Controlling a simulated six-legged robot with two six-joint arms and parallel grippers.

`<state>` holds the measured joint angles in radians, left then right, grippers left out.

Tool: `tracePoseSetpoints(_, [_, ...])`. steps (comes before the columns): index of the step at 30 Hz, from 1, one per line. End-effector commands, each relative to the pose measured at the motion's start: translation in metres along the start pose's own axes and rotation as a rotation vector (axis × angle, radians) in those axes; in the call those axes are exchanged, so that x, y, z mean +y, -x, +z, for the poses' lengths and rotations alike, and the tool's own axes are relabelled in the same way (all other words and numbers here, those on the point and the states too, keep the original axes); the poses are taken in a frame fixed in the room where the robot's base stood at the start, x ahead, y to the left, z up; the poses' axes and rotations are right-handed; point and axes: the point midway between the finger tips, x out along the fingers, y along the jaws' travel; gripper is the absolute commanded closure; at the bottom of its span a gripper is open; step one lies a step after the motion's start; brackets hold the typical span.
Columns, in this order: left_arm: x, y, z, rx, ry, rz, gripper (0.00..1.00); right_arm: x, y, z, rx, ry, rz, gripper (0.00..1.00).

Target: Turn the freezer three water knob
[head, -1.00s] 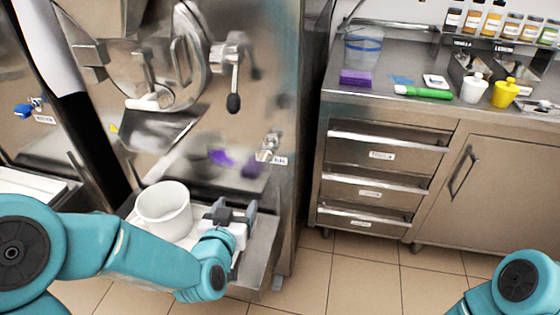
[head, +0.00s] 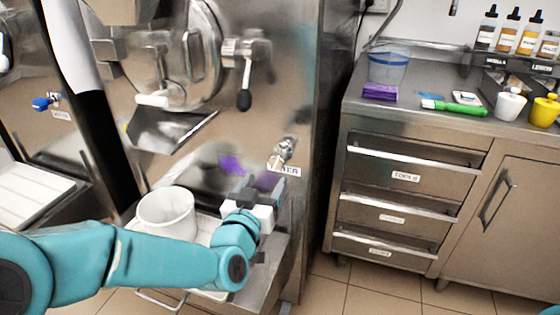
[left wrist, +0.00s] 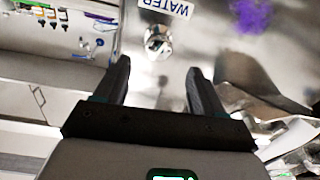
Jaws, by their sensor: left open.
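The water knob (head: 282,153) is a small metal valve on the freezer's steel front, beside a label (head: 288,171). In the left wrist view the knob (left wrist: 158,40) sits ahead of the fingers, just below the label reading WATER (left wrist: 168,6), which appears upside down. My left gripper (head: 250,186) is below and left of the knob in the head view. In the left wrist view its two fingers (left wrist: 158,80) are apart and empty, with the knob beyond the gap and not touched. My right gripper is not in view.
A white bucket (head: 167,213) stands on the freezer's shelf, left of my left gripper. The freezer's lever handle (head: 244,98) hangs above. A steel counter with drawers (head: 405,176) stands to the right, with floor between.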

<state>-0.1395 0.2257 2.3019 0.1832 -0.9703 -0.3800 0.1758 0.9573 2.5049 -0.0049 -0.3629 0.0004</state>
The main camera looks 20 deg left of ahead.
Motion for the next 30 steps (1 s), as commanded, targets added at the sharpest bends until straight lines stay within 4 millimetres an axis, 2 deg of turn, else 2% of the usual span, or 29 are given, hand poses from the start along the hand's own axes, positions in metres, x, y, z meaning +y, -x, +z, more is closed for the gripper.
tracePoseSetpoints(1, [0.001, -0.014, 0.001, -0.001, 0.0, 0.0, 0.31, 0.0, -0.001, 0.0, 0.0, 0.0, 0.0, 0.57])
tracePoseSetpoints(6, [0.002, -0.055, 0.002, -0.001, 0.0, 0.0, 0.31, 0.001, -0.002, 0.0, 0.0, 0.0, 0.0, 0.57])
tracePoseSetpoints(12, [0.003, -0.092, 0.001, -0.001, 0.0, 0.0, 0.31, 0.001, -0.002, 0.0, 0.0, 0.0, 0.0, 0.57])
tracePoseSetpoints(18, [0.004, -0.106, 0.001, -0.002, 0.0, 0.001, 0.31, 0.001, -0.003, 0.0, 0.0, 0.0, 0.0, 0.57])
tracePoseSetpoints(26, [0.004, -0.107, 0.001, -0.001, 0.0, 0.001, 0.31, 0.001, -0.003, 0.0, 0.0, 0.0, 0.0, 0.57])
tracePoseSetpoints(29, [0.003, -0.107, 0.001, -0.001, 0.0, 0.001, 0.6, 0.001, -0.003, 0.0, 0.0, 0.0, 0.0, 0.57])
tracePoseSetpoints(30, [0.003, -0.107, 0.001, -0.001, 0.0, 0.001, 0.73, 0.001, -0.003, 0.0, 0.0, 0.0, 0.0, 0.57])
